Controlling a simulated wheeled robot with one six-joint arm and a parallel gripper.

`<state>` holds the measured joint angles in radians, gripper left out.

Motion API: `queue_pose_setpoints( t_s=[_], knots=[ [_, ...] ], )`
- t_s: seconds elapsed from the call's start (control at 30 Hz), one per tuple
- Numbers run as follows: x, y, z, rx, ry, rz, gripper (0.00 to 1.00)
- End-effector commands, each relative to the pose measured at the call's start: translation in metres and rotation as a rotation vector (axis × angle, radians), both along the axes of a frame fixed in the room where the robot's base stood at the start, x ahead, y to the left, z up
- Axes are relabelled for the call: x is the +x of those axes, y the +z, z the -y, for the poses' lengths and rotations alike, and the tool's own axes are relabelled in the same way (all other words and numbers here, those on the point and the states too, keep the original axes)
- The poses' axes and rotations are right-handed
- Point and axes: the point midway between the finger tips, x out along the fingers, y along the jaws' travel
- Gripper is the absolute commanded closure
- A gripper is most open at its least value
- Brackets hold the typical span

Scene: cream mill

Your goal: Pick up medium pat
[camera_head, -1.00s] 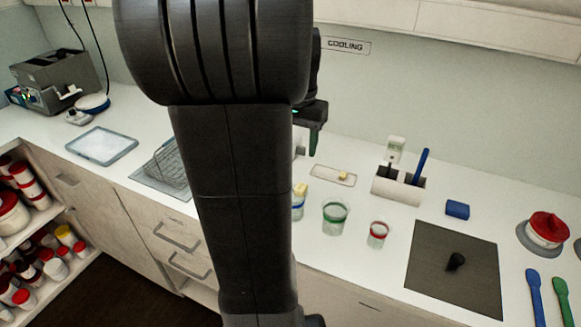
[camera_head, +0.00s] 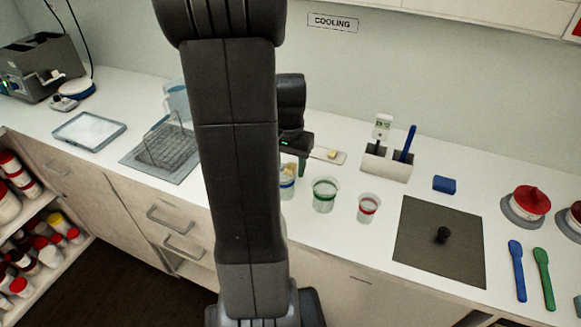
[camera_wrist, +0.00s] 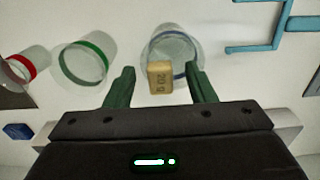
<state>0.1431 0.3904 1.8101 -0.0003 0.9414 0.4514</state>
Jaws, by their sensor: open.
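A yellow pat marked "20 g" (camera_wrist: 159,78) shows between my fingertips in the wrist view, overlapping the mouth of a blue-banded clear cup (camera_wrist: 172,45). Whether it rests in the cup or sits above it I cannot tell. In the head view the yellow pat (camera_head: 287,169) shows at the top of that cup (camera_head: 287,190). My gripper (camera_wrist: 160,72) is open, with a green finger on each side of the pat and a gap on both sides. In the head view my gripper (camera_head: 303,168) is beside the cup, partly hidden by my arm. A smaller yellow pat (camera_head: 332,155) lies on a small tray (camera_head: 341,160).
A green-banded cup (camera_head: 324,194) and a red-banded cup (camera_head: 367,207) stand to the right. Behind are a white holder (camera_head: 388,164) and a blue block (camera_head: 444,184). A dark mat (camera_head: 415,250) lies further right. A wire rack (camera_head: 165,150) is at left.

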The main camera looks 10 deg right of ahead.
Motion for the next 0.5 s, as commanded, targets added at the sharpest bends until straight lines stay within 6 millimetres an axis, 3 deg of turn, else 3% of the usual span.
queue_pose_setpoints(
  t_s=[0.17,0.4,0.5],
  knots=[
    [0.0001,-0.0003,0.0,-0.001,0.0,0.001,0.5],
    [0.0002,-0.0001,0.0,0.0,0.0,0.0,0.93],
    [0.0002,0.0,0.0,0.0,0.0,0.0,1.0]
  ],
)
